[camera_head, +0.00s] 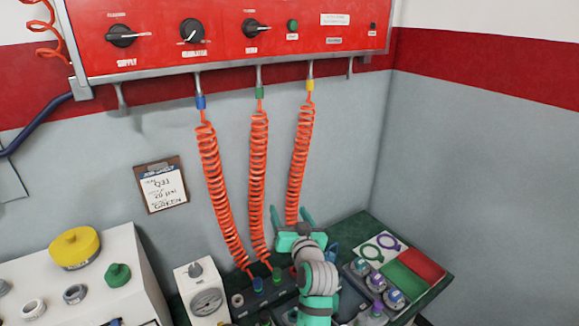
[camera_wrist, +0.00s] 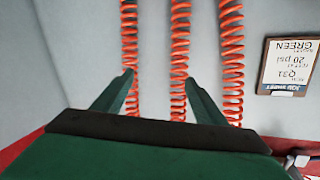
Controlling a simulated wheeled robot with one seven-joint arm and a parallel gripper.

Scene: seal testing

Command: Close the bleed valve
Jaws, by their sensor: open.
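The red panel (camera_head: 225,62) on the wall carries three black knobs in the head view. The left knob (camera_head: 122,36) is labelled SUPPLY and the middle knob (camera_head: 192,31) REGULATOR. The right knob (camera_head: 252,28) has a label too small to read surely, so I cannot tell whether it is the bleed valve. Its pointer lies roughly sideways. My gripper (camera_head: 291,212) is well below the panel, over the bench. In the wrist view, my gripper (camera_wrist: 158,78) is open and empty, its fingers facing the wall and coiled hoses. No knob shows there.
Three orange coiled hoses (camera_head: 212,170) hang from the panel close by my gripper. A clipboard (camera_head: 162,186) is on the wall, and shows upside down in the wrist view (camera_wrist: 287,65). The green bench (camera_head: 350,228) holds gauges, fittings and a white box (camera_head: 205,299).

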